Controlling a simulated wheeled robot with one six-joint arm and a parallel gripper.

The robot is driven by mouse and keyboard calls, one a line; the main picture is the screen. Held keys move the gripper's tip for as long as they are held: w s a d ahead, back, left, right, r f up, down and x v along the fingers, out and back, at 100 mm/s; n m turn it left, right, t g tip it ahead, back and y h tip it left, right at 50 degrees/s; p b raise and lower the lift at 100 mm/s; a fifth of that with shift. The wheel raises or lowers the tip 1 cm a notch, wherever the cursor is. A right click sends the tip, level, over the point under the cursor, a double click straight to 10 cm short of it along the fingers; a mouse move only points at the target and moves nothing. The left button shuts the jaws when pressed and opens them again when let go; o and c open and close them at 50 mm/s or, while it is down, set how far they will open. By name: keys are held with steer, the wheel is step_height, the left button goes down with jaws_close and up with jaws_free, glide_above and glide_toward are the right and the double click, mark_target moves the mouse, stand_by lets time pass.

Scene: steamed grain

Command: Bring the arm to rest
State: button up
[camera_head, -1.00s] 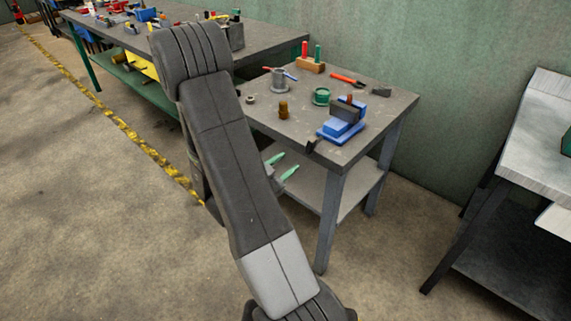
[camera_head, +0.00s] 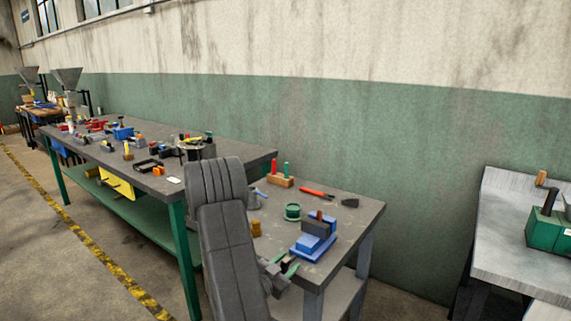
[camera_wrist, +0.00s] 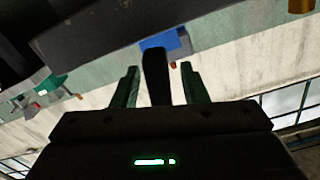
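My arm (camera_head: 228,245) rises from the bottom of the head view, bent at the elbow, and covers part of the small grey table (camera_head: 350,215). My gripper (camera_head: 284,266) shows small beside the forearm, low in front of the table's near edge. In the wrist view the two green fingers of my gripper (camera_wrist: 160,67) stand apart, so it is open. A dark upright piece (camera_wrist: 155,78) shows between them, with gaps on both sides; I cannot tell what it is. A blue block (camera_wrist: 165,42) shows beyond the fingertips.
A blue vise (camera_head: 314,240) stands at the table's near edge, close to my gripper. A green spool (camera_head: 292,211), a brown cylinder (camera_head: 256,228) and a screwdriver (camera_head: 316,193) are also there. A long bench (camera_head: 232,159) is at left, a pale metal bench (camera_head: 505,250) at right.

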steer(key=shift+w+d, duration=0.3)
steer(key=shift+w, duration=0.1)
